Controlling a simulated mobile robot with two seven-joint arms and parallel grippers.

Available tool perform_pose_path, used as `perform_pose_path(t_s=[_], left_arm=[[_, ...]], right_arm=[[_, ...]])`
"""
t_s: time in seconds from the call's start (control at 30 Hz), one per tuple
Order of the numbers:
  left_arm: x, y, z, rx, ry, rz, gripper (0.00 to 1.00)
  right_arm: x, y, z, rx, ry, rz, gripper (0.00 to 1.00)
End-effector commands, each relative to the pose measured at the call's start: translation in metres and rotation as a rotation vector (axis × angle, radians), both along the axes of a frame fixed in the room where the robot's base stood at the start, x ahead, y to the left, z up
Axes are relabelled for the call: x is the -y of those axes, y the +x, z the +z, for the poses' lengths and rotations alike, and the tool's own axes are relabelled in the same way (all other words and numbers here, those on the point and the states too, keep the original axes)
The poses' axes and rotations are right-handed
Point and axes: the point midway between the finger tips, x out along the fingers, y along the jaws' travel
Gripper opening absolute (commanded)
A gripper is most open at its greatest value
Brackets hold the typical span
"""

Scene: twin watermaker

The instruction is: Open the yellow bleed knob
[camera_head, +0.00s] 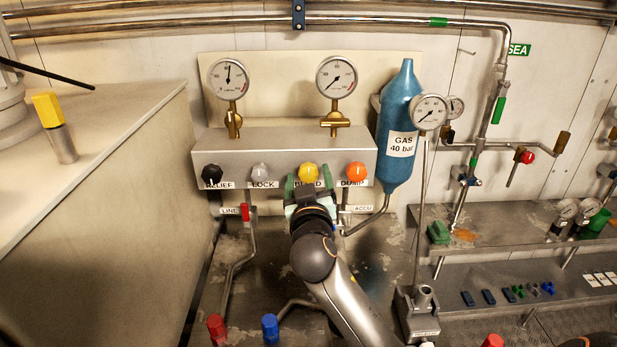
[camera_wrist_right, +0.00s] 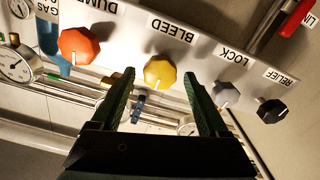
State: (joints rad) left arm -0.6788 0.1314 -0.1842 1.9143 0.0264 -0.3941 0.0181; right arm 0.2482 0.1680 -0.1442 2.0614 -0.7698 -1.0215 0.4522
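The yellow bleed knob (camera_head: 308,172) is on the front of the grey valve block, above the label BLEED. In the right wrist view the yellow knob (camera_wrist_right: 160,72) is eight-sided, with a white mark at its lower edge. My right gripper (camera_head: 308,186) is in front of it, with green fingers. In the wrist view this gripper (camera_wrist_right: 158,84) is open, its fingertips to either side of the knob with a gap on both sides. I cannot tell whether the tips reach past the knob's face. My left gripper is in neither view.
On the valve block (camera_head: 284,140), the grey LOCK knob (camera_head: 260,171) is left of the yellow one and the orange DUMP knob (camera_head: 356,172) right. The black RELIEF knob (camera_head: 211,174) is far left. A blue gas bottle (camera_head: 398,125) stands right of the block.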

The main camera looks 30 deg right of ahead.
Motion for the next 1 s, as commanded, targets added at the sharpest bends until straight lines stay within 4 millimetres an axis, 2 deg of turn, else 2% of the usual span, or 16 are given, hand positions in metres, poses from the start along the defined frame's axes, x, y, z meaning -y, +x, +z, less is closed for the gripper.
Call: perform_pose_path(t_s=[0.07, 0.67, 1.0], left_arm=[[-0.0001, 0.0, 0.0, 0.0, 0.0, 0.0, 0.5], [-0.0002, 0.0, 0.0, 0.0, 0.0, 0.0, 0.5], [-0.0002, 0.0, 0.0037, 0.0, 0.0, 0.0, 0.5]], right_arm=[[0.0002, 0.0, -0.0001, 0.0, 0.0, 0.0, 0.67], [0.0002, 0.0001, 0.0001, 0.0, 0.0, 0.0, 0.0], [0.0003, 0.0002, 0.001, -0.019, -0.03, -0.001, 0.0]])
